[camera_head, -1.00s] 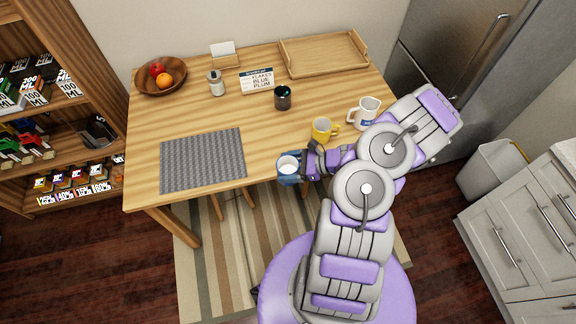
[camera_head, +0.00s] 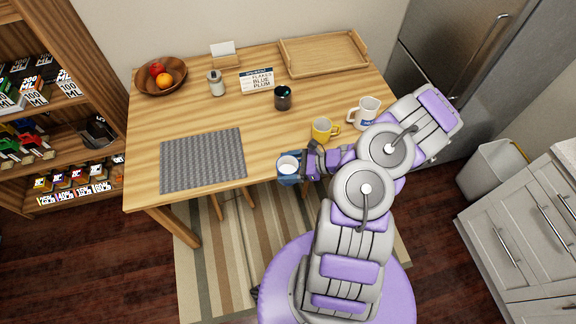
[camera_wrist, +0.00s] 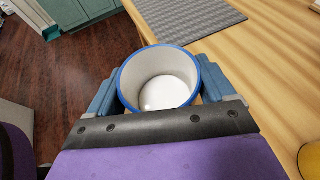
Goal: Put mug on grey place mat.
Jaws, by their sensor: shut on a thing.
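A white mug with a blue rim (camera_wrist: 158,88) is held in my gripper (camera_wrist: 155,85), with a finger on each side of it. The mug is upright and I see into its empty inside in the wrist view. In the head view the mug (camera_head: 288,164) and my gripper (camera_head: 291,167) are at the table's front edge, right of the mat. The grey place mat (camera_head: 202,160) lies bare on the left front of the table; its corner also shows in the wrist view (camera_wrist: 195,18). Whether the mug touches the table cannot be told.
A yellow mug (camera_head: 322,130) and a white mug (camera_head: 363,113) stand close to my arm. A dark cup (camera_head: 283,98), a small sign box (camera_head: 257,80), a jar (camera_head: 216,84), a fruit bowl (camera_head: 161,90) and a wooden tray (camera_head: 323,67) stand farther back. The table between mat and mug is clear.

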